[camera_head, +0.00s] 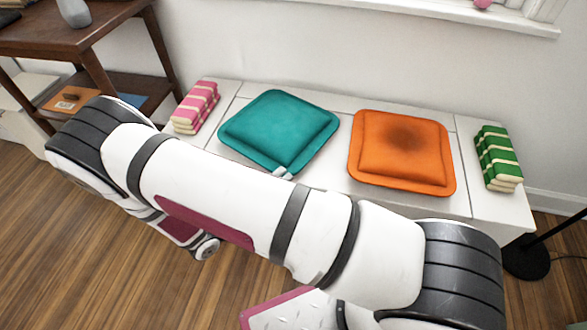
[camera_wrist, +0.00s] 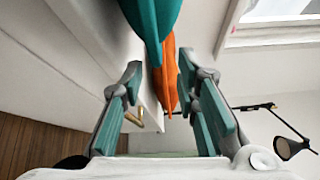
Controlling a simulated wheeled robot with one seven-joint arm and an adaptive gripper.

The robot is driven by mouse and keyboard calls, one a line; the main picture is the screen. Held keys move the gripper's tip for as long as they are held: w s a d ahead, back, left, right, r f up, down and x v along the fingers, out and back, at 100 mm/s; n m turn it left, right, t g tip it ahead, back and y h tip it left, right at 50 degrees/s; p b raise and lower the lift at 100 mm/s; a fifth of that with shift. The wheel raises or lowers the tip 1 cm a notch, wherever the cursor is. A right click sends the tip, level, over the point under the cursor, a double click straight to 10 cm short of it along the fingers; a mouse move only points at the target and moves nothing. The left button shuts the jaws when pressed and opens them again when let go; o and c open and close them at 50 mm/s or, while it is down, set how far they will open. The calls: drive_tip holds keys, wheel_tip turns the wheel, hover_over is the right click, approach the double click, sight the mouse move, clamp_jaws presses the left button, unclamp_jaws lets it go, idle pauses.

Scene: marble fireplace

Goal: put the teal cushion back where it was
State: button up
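The teal cushion (camera_head: 279,130) lies on the white bench, left of the middle, turned at an angle. In the wrist view its edge (camera_wrist: 152,22) shows at the top, beyond the open fingers. The orange cushion (camera_head: 403,150) lies to its right, with a dark patch on top; in the wrist view it shows (camera_wrist: 165,75) behind the teal one. My gripper (camera_wrist: 163,102) is open with nothing held between its fingers. In the head view my arm hides most of it; a small pale part shows at the teal cushion's front edge. Contact cannot be told.
The white bench (camera_head: 343,201) also bears a pink striped stack (camera_head: 196,107) at left and a green striped stack (camera_head: 497,158) at right. A brown wooden table (camera_head: 75,38) stands at left. A black lamp base (camera_head: 526,262) is on the floor at right. A windowsill (camera_head: 500,17) is above.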

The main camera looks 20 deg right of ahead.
drive_tip(key=shift+v, duration=2.1)
drive_tip(key=s+d+r+m+g+y, duration=0.2)
drive_tip(key=d+r+m+g, duration=0.1)
drive_tip(key=r+m, duration=0.45)
drive_tip(key=s+d+r+m+g+y, duration=0.2)
drive_tip(key=s+d+r+m+g, duration=0.15)
drive_tip(key=r+m, duration=0.45)
drive_tip(key=s+d+r+m+g+y, duration=0.2)
drive_tip(key=r+m+g+y, duration=0.15)
drive_tip(key=r+m, duration=0.45)
drive_tip(key=s+r+m+t+y, duration=0.2)
drive_tip(key=s+r+m+y, duration=0.2)
drive_tip(key=s+m, duration=0.3)
drive_tip(key=s+r+m+t+y, duration=0.2)
drive_tip(key=s+r+m+y, duration=0.3)
drive_tip(key=s+m, duration=0.3)
drive_tip(key=s+r, duration=0.1)
drive_tip(key=s, duration=0.2)
drive_tip(key=shift+s+a, duration=0.25)
wheel_tip(320, 180, up, 30)
drive_tip(key=t+p, duration=0.3)
drive_tip(key=p, duration=2.5)
drive_tip(key=shift+d+f+t, duration=0.2)
drive_tip(key=shift+d+t, duration=0.1)
drive_tip(key=shift+t, duration=0.1)
